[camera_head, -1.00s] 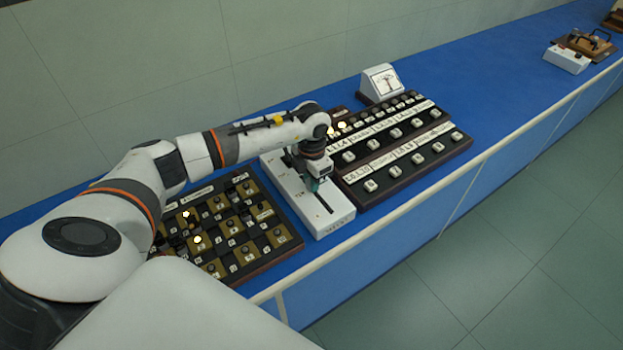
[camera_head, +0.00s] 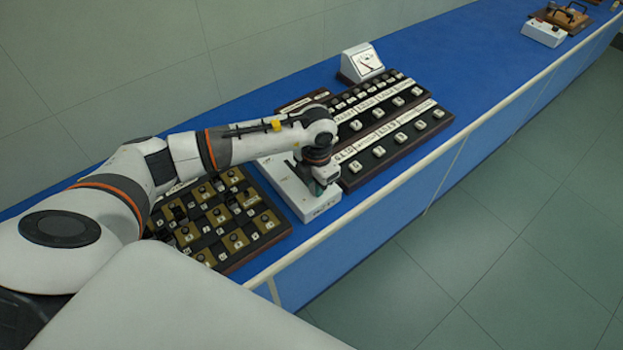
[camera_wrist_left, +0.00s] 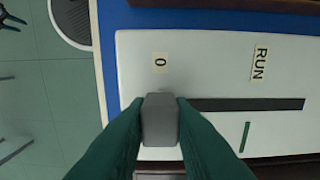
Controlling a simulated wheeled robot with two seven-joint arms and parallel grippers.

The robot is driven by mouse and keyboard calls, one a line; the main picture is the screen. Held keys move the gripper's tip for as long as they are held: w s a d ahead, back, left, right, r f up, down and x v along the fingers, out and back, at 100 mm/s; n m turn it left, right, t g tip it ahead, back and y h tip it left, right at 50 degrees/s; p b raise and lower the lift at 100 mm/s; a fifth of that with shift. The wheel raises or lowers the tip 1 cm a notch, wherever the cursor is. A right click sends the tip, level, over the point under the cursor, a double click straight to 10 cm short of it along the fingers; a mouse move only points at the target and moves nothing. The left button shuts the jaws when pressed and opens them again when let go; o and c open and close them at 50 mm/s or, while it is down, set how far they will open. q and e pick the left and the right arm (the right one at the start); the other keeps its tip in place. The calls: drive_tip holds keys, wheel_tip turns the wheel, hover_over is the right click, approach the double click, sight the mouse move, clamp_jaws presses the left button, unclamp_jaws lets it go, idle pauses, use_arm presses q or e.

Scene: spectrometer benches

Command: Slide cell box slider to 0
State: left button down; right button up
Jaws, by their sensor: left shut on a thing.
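The cell box is a long white box (camera_head: 300,205) on the blue bench. In the left wrist view its white top (camera_wrist_left: 210,75) carries a dark slot (camera_wrist_left: 250,104), a "0" label (camera_wrist_left: 160,62) and a "RUN" label (camera_wrist_left: 260,62). The slider's grey knob (camera_wrist_left: 160,118) stands at the slot's left end, level with "0". My left gripper (camera_wrist_left: 160,130) is shut on the knob, with a green finger on each side. In the head view this gripper (camera_head: 322,187) is over the box's near end, and my arm hides part of the box.
A dark board with brass squares and knobs (camera_head: 225,218) lies close left of the box. A panel with white keys (camera_head: 380,128) lies close right. A white meter (camera_head: 361,62) stands behind it. The bench's front rail (camera_head: 400,190) runs just in front.

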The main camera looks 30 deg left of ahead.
use_arm(q)
drive_tip(key=shift+s+d+f, duration=0.1)
drive_tip(key=shift+d, duration=0.15)
drive_tip(key=c, duration=1.3)
unclamp_jaws()
drive_tip(key=shift+d, duration=0.1)
drive_tip(key=shift+r, duration=0.3)
wheel_tip(320, 180, up, 12)
drive_tip(key=b, duration=0.2)
drive_tip(key=shift+f+b, duration=0.2)
drive_tip(key=shift+b, duration=0.1)
